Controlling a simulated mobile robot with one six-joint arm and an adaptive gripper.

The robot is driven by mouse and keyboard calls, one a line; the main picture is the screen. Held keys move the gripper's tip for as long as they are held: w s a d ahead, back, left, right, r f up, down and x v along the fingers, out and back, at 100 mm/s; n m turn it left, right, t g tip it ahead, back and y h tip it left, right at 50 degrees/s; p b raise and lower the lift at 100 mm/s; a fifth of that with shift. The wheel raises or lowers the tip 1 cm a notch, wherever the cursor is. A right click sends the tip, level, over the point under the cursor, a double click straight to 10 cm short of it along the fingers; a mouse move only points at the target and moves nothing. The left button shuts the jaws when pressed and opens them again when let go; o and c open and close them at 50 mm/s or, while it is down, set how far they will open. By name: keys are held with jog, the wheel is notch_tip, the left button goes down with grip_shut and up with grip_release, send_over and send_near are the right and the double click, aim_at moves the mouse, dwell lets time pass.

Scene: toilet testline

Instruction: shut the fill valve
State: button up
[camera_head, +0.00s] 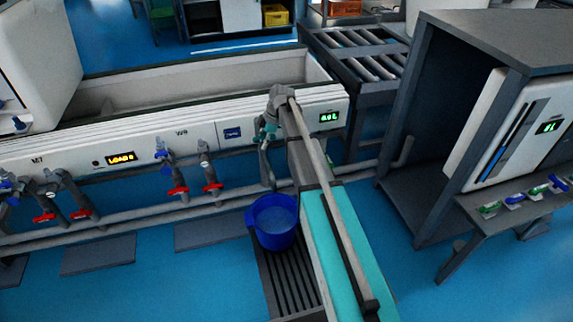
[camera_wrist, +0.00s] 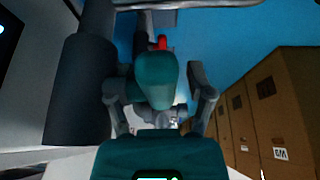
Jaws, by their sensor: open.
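My gripper (camera_head: 264,134) is at the front of the long white trough, near the downturned spout (camera_head: 266,168) above the blue bucket (camera_head: 273,222). In the head view the fill valve is not clearly seen, likely hidden by my gripper and arm. The bucket holds pale blue contents.
Several red-handled valves, including one under the W9 label (camera_head: 212,187), stand left along the trough (camera_head: 90,165). A green litre display (camera_head: 329,117) is right of my gripper. A dark cabinet (camera_head: 432,130) stands right.

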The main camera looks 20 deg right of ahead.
aim_at(264, 136)
jog(key=shift+d+h+p, duration=0.1)
jog(key=shift+h+p, duration=0.45)
jog(key=shift+h, duration=1.45)
jog(key=shift+r+h, duration=0.15)
jog(key=shift+h, duration=0.25)
notch_tip(264, 136, up, 14)
jog(key=f+p, duration=0.1)
jog(key=p, duration=1.3)
jog(key=s+f+m+b, duration=0.9)
jog(key=s+f+b, duration=0.15)
jog(key=s, duration=0.35)
jog(key=s+f+m+b, duration=0.9)
jog(key=s+f+b, duration=0.15)
jog(key=s, duration=0.35)
notch_tip(264, 136, up, 20)
jog(key=p, duration=1.9)
jog(key=shift+w+d, duration=0.2)
jog(key=shift+d, duration=0.15)
